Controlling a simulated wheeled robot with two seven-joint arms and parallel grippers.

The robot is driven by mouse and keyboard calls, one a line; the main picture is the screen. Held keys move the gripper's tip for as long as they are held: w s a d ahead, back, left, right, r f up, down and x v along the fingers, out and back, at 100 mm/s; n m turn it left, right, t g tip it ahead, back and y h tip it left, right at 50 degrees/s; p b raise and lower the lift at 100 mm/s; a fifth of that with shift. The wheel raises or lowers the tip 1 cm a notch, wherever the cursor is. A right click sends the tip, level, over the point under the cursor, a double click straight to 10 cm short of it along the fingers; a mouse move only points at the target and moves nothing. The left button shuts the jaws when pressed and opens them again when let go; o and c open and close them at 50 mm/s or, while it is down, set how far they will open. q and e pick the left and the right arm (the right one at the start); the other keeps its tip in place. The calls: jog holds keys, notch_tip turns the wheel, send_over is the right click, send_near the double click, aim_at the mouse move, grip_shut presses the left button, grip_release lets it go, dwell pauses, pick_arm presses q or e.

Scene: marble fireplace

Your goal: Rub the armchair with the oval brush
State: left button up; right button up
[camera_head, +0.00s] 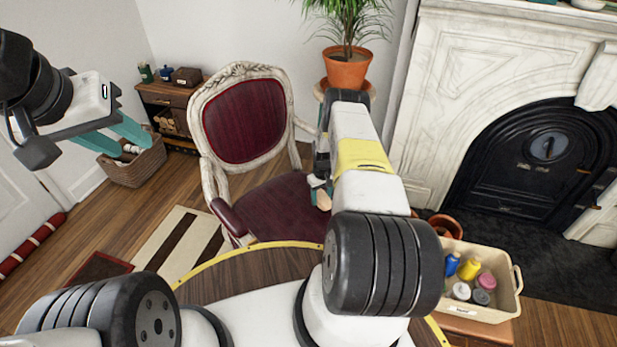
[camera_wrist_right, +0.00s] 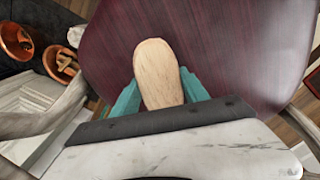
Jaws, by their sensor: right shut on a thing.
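The armchair (camera_head: 245,120) has a pale carved frame and dark red upholstery, and stands beyond my round base. Its red seat (camera_wrist_right: 215,50) fills much of the right wrist view. The oval brush (camera_wrist_right: 158,75), with a pale wooden back, is between the teal fingers of my right gripper (camera_wrist_right: 165,95), which is shut on it over the seat. The bristles are hidden, so I cannot tell if they touch the seat. In the head view my right arm hides most of that gripper. My left gripper (camera_head: 125,137) is open and empty, in the air left of the armchair.
A potted plant (camera_head: 347,68) stands on a stand behind the armchair's right side. A wicker basket (camera_head: 135,170) and small cabinet (camera_head: 168,97) are at the back left. A bin of jars (camera_head: 490,307) is at the right, before the marble fireplace (camera_head: 460,70).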

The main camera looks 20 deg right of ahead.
jog(key=shift+r, duration=1.5)
